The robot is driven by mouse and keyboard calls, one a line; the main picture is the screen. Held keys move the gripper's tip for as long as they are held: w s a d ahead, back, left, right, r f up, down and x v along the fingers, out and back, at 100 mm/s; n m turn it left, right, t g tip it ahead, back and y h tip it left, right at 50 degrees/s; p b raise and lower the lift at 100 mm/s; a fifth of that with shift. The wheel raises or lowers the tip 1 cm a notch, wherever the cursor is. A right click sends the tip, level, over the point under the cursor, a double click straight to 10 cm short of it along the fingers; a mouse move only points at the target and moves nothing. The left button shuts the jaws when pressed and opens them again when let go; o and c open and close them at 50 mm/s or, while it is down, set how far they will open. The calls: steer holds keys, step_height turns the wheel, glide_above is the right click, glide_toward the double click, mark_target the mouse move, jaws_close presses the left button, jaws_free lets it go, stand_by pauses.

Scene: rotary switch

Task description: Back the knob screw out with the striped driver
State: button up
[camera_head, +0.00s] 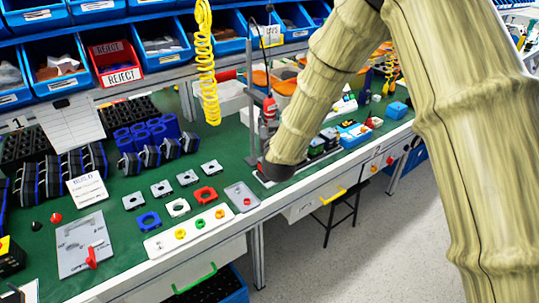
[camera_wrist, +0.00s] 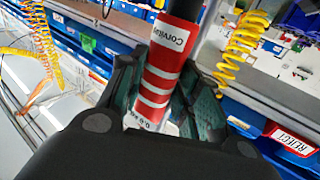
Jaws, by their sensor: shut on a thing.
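In the wrist view my gripper (camera_wrist: 163,78) is shut around a thick red driver with white stripes (camera_wrist: 160,82). The driver carries a white label, and its upper part runs up out of the picture. Its tip is not visible. In the head view a red tool (camera_head: 269,108) stands upright by a grey post, just above the dark end of my arm; I cannot tell whether it is the held driver. My gripper's jaws are not clear there. A grey plate with a red knob (camera_head: 91,258) lies at the front left of the green bench. I cannot make out a knob screw.
Small switch plates, a red frame (camera_head: 205,195) and a white strip with coloured buttons (camera_head: 188,232) lie on the bench. A yellow coiled hose (camera_head: 206,65) hangs above it. Blue bins and a red reject bin (camera_head: 117,65) line the back. My arm hides the right middle.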

mark_target(271, 111)
steer(key=shift+r+p, duration=0.7)
steer(key=shift+r, duration=1.1)
steer(key=o, duration=1.1)
steer(key=shift+s+d+b, duration=0.15)
steer(key=shift+s+d, duration=0.05)
steer(key=shift+s, duration=1.55)
steer(key=shift+s+d+b, duration=0.15)
steer(key=shift+s, duration=1.55)
steer(key=shift+f, duration=0.1)
